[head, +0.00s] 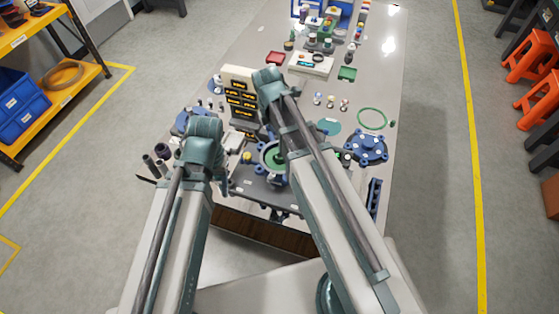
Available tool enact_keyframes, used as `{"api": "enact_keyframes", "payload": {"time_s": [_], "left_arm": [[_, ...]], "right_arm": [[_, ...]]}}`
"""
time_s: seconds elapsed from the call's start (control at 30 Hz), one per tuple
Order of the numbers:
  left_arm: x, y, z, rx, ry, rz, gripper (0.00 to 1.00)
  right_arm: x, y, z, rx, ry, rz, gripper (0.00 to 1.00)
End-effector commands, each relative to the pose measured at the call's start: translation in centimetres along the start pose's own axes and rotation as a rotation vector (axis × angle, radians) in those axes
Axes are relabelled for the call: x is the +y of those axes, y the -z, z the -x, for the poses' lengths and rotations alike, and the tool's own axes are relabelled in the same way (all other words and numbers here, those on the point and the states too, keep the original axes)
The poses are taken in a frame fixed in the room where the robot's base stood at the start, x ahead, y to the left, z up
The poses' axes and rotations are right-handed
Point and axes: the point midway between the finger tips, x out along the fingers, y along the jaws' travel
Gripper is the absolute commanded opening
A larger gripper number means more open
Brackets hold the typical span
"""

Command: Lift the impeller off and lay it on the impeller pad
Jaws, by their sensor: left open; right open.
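A round green-rimmed housing (264,158) sits on a dark plate (256,190) near the table's front edge. My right arm covers part of it, and I cannot make out the impeller clearly inside. A flat teal disc (329,127), perhaps the impeller pad, lies on the table to the right of my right arm. My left gripper (223,187) is small and low, left of the housing, open, with nothing visible in it. My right gripper (276,181) is mostly hidden beside my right arm at the housing's near side; it is open. Whether it touches anything is unclear.
A blue bolted cover (367,147) and a green ring (372,118) lie at the right. Dark cylinders (154,164) stand at the left edge. Red (276,58) and green (347,73) trays lie farther back.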

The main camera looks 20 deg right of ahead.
Motion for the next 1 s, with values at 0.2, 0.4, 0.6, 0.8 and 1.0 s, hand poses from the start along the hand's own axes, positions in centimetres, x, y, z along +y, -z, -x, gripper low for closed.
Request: {"api": "enact_keyframes", "payload": {"time_s": [0.2, 0.4, 0.6, 0.8, 1.0], "left_arm": [[0.3, 0.2, -3.7, 0.0, 0.0, -0.001, 0.56], [0.6, 0.4, -6.5, 0.0, 0.0, 0.0, 0.56], [0.7, 0.5, -7.5, 0.0, 0.0, 0.0, 0.56], [0.7, 0.5, -7.6, 0.0, 0.0, 0.0, 0.56], [0.9, 0.6, -9.4, 0.0, 0.0, 0.0, 0.56]], "right_arm": [[0.0, 0.1, -3.8, 0.0, 0.0, -0.001, 0.78], [0.1, 0.1, -6.6, 0.0, 0.0, -0.002, 0.78], [0.1, 0.1, -7.6, 0.0, 0.0, -0.001, 0.78], [0.1, 0.1, -7.7, 0.0, 0.0, -0.001, 0.78], [0.6, 0.2, -9.5, 0.0, 0.0, -0.001, 0.78]]}}
